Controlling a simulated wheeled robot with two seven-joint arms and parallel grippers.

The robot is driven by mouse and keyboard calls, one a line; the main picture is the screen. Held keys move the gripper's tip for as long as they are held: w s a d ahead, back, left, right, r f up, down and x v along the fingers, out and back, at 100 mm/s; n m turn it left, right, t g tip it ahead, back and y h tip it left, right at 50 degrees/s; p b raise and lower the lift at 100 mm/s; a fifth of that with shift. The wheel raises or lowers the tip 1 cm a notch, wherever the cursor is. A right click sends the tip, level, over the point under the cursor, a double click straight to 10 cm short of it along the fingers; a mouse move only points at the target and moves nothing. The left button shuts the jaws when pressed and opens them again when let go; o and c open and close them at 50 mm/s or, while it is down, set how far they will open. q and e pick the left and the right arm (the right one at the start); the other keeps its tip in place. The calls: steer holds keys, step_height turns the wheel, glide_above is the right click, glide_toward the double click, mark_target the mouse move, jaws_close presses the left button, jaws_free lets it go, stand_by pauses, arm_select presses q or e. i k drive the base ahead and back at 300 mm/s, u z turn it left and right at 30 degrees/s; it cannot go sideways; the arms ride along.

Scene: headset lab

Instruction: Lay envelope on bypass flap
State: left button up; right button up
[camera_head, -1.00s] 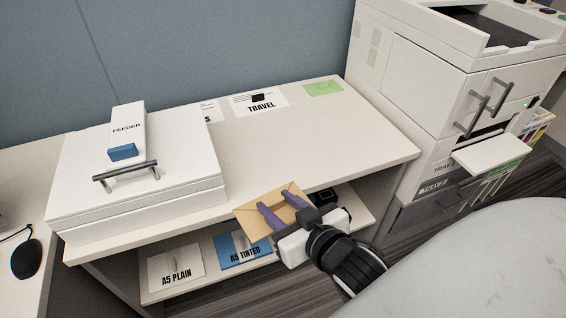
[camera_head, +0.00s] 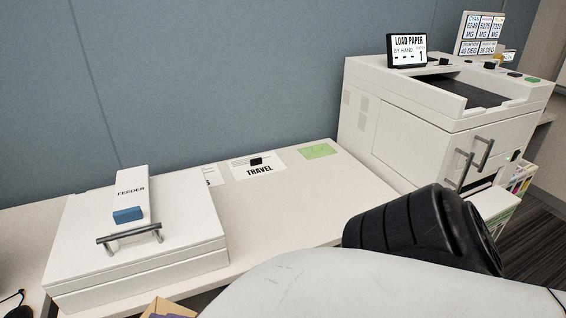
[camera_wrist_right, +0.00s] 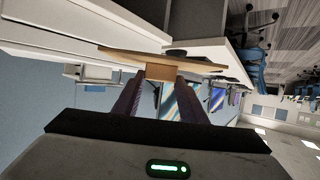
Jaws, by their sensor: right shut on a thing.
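The tan envelope (camera_head: 162,307) shows only as a corner at the bottom edge of the head view. In the right wrist view the envelope (camera_wrist_right: 160,66) lies edge-on between the purple fingers of my right gripper (camera_wrist_right: 160,78), which is shut on it. The gripper itself is almost wholly below the head view. The white bypass flap (camera_head: 492,201) stands out from the front of the printer, partly hidden by my right arm. The envelope is well to the left of the flap. My left gripper is not in view.
The printer (camera_head: 425,150) stands at the right, with a LOAD PAPER screen (camera_head: 407,50) on top. A white FEEDER box (camera_head: 85,235) sits on the left of the counter (camera_head: 290,210). A TRAVEL card (camera_head: 258,166) and a green card (camera_head: 318,151) lie at the back. The counter's middle is clear.

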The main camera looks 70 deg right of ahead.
mark_target(486, 204)
steer(key=u, duration=1)
steer(key=k, duration=2.6)
steer(key=z, duration=2.1)
